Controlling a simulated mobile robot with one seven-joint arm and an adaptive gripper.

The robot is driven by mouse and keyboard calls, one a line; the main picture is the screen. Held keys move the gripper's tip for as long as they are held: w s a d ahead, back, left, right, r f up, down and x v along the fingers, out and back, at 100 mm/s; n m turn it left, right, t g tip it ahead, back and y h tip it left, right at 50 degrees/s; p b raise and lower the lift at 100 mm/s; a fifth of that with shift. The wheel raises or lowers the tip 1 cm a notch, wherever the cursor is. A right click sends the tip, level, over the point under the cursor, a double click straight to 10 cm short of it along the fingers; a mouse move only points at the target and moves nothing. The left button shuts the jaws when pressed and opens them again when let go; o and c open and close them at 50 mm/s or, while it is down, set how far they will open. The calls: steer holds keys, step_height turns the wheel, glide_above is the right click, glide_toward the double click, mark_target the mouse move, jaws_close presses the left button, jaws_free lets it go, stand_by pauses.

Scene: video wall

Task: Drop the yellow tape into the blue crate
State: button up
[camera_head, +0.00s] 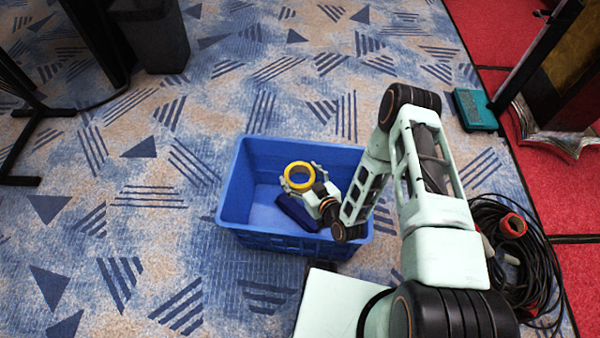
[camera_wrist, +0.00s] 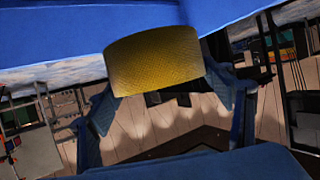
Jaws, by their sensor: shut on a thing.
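The yellow tape (camera_head: 288,177) is a ring held in my gripper (camera_head: 301,180), over the opening of the blue crate (camera_head: 270,241) in the head view. The gripper is shut on the tape. How high the tape is above the crate floor is hard to tell. In the wrist view the yellow tape (camera_wrist: 155,60) sits between the two fingers of my gripper (camera_wrist: 160,85), with blue surfaces above and below it.
Coiled black cable (camera_head: 535,270) with a red-orange ring-shaped part (camera_head: 512,226) lies at the right. A teal case (camera_head: 474,109) is on the floor at the upper right. A dark bin (camera_head: 158,40) stands at the upper left.

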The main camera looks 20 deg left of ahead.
steer(key=shift+f, duration=0.4)
steer(key=o, duration=1.5)
steer(key=shift+c, duration=0.2)
step_height(320, 180, up, 10)
